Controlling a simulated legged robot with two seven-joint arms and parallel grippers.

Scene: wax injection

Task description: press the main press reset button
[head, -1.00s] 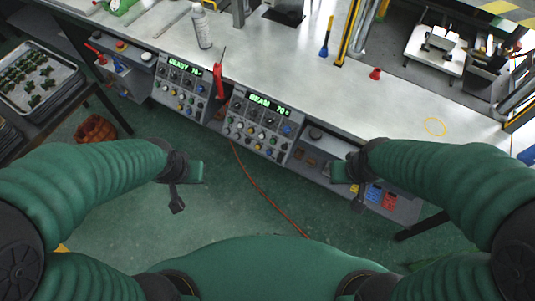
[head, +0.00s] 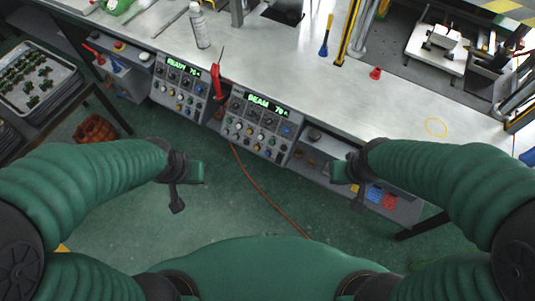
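Two grey control panels hang on the front of the bench. The left panel (head: 180,84) has a lit green display and rows of knobs and buttons. The right panel (head: 256,124) has a similar display and more buttons, one blue. The labels are too small to read, so I cannot tell which button is the main press reset. My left gripper (head: 183,186) is over the floor, in front of and below the left panel. My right gripper (head: 349,180) is near the bench front, right of the right panel. Neither touches a button. Their finger gaps are unclear.
The pale bench top (head: 290,75) carries a white bottle (head: 200,26), a blue-tipped brush (head: 326,38) and a small red piece (head: 375,73). A red-handled tool (head: 217,82) stands between the panels. An orange cable (head: 258,182) crosses the open floor. A tray (head: 40,70) stands at left.

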